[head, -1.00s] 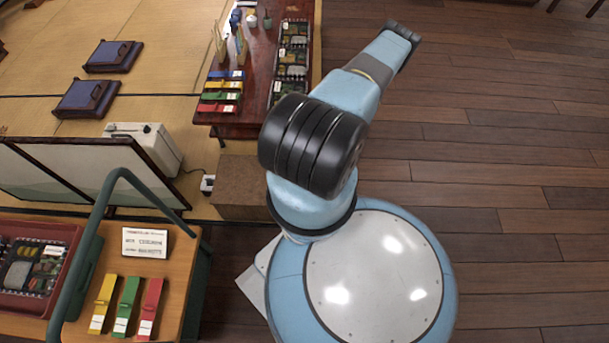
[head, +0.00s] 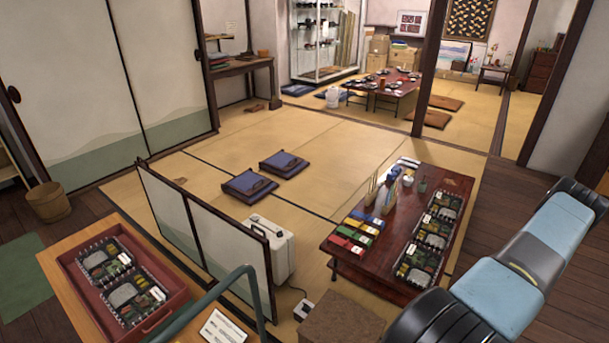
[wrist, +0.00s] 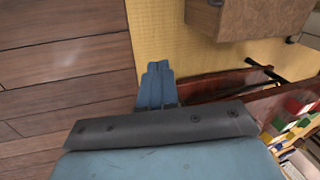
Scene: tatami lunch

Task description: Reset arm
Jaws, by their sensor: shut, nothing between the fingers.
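My gripper (wrist: 157,82) shows in the wrist view with its blue fingers together and nothing between them. It is over the edge where the wooden floor meets the tatami, beside the dark red low table (wrist: 212,86). In the head view my blue and black arm reaches from the bottom right to the right edge, and the gripper itself is out of that view. The low table (head: 343,262) stands left of my arm there. It bears bento boxes (head: 431,237) and several coloured packs (head: 361,228).
A wooden trolley with a green handle (head: 222,283) holds a red tray of bentos (head: 182,300) at lower left. A low folding screen (head: 205,232), a white case (head: 268,241) and a brown box (head: 340,322) stand near. Open tatami (head: 330,165) lies beyond, with two blue cushions.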

